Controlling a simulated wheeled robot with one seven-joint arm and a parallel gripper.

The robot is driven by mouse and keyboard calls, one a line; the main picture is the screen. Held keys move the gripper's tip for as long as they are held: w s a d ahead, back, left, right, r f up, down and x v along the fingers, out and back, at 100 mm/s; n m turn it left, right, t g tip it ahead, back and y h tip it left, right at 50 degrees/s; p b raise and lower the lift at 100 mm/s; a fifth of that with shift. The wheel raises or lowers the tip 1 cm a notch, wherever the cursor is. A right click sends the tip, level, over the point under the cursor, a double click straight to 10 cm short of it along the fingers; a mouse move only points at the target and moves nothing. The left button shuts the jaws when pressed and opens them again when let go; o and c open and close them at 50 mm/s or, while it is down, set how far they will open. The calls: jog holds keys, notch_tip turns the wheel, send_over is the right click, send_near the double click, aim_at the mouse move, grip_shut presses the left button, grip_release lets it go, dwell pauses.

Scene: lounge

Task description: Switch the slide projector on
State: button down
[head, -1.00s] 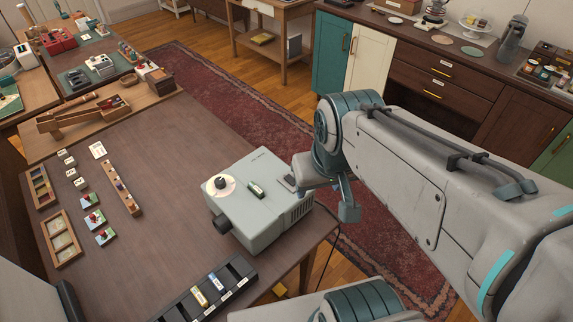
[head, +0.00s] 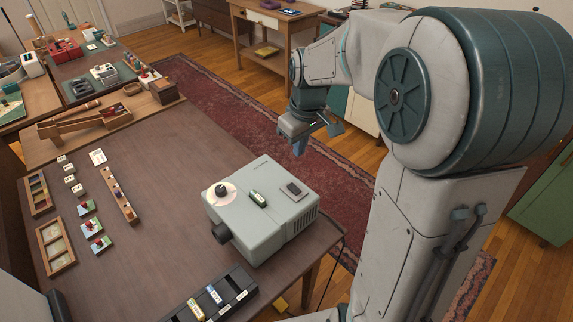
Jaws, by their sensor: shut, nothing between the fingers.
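The slide projector (head: 272,232) is a pale grey box near the right edge of the brown table, its dark lens (head: 221,233) facing left. I cannot tell from the top whether the projector is on. My gripper (head: 299,149) is shut and empty, pointing down beyond the projector's far side, over the rug and apart from the projector.
A black slotted tray (head: 238,281) with slides lies in front of the projector. Wooden frames, small cards and a peg strip (head: 118,194) lie at the table's left. A wooden stand (head: 85,122) is at the back. The table's middle is clear.

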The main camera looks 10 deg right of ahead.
aim_at(291, 185)
jog(key=shift+w+f, duration=0.4)
jog(key=shift+w, duration=0.35)
jog(key=shift+f, duration=0.1)
jog(key=f, duration=0.4)
jog(key=w+f, duration=0.1)
jog(key=f, duration=0.4)
jog(key=a+f, duration=0.1)
jog(key=f, duration=0.3)
jog(key=shift+w+f+p, duration=0.3)
jog(key=shift+f+p, duration=0.05)
jog(key=shift+d, duration=0.1)
